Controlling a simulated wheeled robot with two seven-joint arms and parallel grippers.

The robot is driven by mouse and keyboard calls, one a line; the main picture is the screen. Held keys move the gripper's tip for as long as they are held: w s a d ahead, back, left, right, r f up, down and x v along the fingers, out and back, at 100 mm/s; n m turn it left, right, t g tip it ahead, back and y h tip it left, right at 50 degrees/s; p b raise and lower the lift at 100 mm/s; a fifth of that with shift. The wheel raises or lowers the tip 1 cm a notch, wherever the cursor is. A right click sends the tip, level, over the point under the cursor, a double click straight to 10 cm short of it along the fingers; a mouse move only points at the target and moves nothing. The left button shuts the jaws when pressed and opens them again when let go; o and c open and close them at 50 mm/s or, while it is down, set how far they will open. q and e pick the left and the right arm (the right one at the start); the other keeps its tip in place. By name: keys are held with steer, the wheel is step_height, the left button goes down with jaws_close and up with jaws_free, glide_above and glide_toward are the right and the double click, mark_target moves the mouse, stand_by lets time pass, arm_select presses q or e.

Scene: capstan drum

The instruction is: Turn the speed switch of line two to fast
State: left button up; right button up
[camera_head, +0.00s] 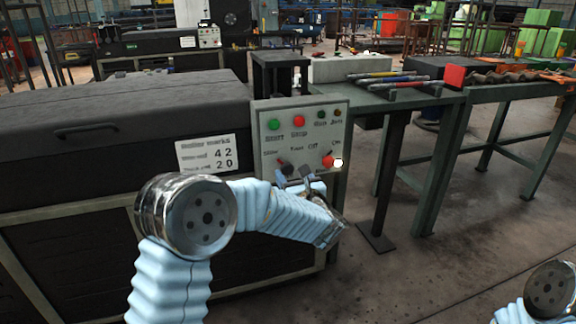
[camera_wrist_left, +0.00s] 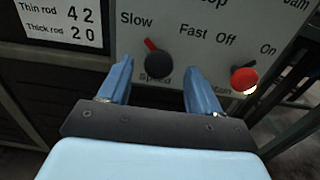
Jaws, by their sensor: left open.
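The control panel (camera_head: 312,110) of the near machine carries a black speed switch (camera_head: 286,168) at its lower left. In the left wrist view this speed switch (camera_wrist_left: 158,66) has a red pointer tilted up-left toward the word Slow; Fast is printed at its upper right. My left gripper (camera_head: 294,178) is open in front of the panel. In the left wrist view its blue fingers stand either side of the switch, with visible gaps. I cannot tell how far the tips are from the panel. My right gripper is out of view. No line number is readable on this panel.
A red Off/On knob (camera_wrist_left: 243,78) sits right of the switch, with a lit white lamp (camera_head: 338,163) beside it. Green (camera_head: 274,124) and red (camera_head: 299,121) buttons are above. A sign (camera_head: 207,153) is left of the panel. Another machine's panel (camera_head: 208,37) stands behind.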

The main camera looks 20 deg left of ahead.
mark_target(289, 170)
arm_select(q)
steer(key=shift+x, duration=2.2)
steer(key=shift+s+a, duration=0.1)
steer(key=c, duration=1)
